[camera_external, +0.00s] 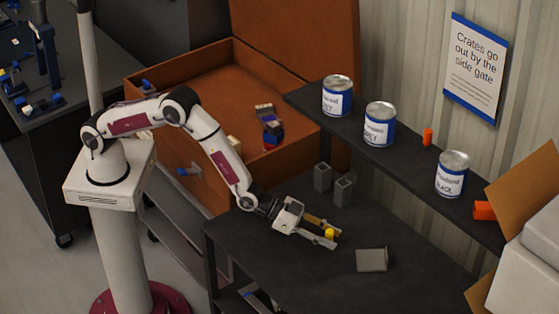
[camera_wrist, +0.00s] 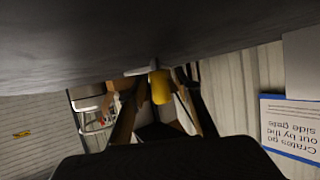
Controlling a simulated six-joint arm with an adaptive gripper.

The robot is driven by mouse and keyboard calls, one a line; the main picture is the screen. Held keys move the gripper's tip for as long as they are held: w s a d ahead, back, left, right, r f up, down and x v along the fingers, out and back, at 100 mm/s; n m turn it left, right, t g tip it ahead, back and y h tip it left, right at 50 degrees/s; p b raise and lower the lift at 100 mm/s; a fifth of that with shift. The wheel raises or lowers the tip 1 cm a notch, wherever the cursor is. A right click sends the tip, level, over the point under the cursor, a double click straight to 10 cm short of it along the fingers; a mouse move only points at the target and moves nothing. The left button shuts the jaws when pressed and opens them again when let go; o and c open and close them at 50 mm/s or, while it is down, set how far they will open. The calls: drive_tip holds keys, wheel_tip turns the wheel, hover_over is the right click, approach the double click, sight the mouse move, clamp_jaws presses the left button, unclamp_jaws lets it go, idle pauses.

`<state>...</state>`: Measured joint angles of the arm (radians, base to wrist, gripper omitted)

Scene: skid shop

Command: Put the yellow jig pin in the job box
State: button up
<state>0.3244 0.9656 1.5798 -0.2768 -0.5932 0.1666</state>
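The yellow jig pin (camera_external: 330,234) is at the dark table's surface, between the two fingers of my gripper (camera_external: 322,235). In the wrist view, the pin (camera_wrist: 160,88) shows between the fingertips (camera_wrist: 157,84), with a small gap at its left side. The fingers look apart around it, not closed on it. The job box looks to be the large orange-brown chest (camera_external: 182,90) with its lid raised, behind the table and left of the shelf.
A grey block (camera_external: 371,260) lies right of my gripper. Two grey square tubes (camera_external: 322,178) (camera_external: 342,191) stand behind it. A raised shelf (camera_external: 403,165) holds several cans and orange items. Inside the chest are a blue-red item (camera_external: 271,130) and a beige piece (camera_external: 235,145).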

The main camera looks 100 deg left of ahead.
drive_tip(key=shift+r, duration=0.2)
drive_tip(key=shift+v, duration=6)
drive_tip(key=shift+f, duration=0.1)
drive_tip(key=shift+s+a+r, duration=0.1)
drive_tip(key=shift+a+r, duration=0.05)
drive_tip(key=shift+r, duration=0.2)
drive_tip(key=s+a+r+g, duration=0.2)
drive_tip(key=s+a+r, duration=0.3)
drive_tip(key=s+r, duration=0.3)
drive_tip(key=s+a+r+g, duration=0.2)
drive_tip(key=s+a+r, duration=0.3)
drive_tip(key=s+r, duration=0.25)
drive_tip(key=s+a+n+g+y, duration=0.1)
drive_tip(key=s+a, duration=0.4)
drive_tip(key=s, duration=0.9)
drive_tip(key=s+a+r+g+y, duration=0.1)
drive_tip(key=s+a, duration=0.4)
drive_tip(key=s, duration=1)
drive_tip(key=shift+n+g, duration=0.4)
drive_tip(key=shift+g, duration=0.4)
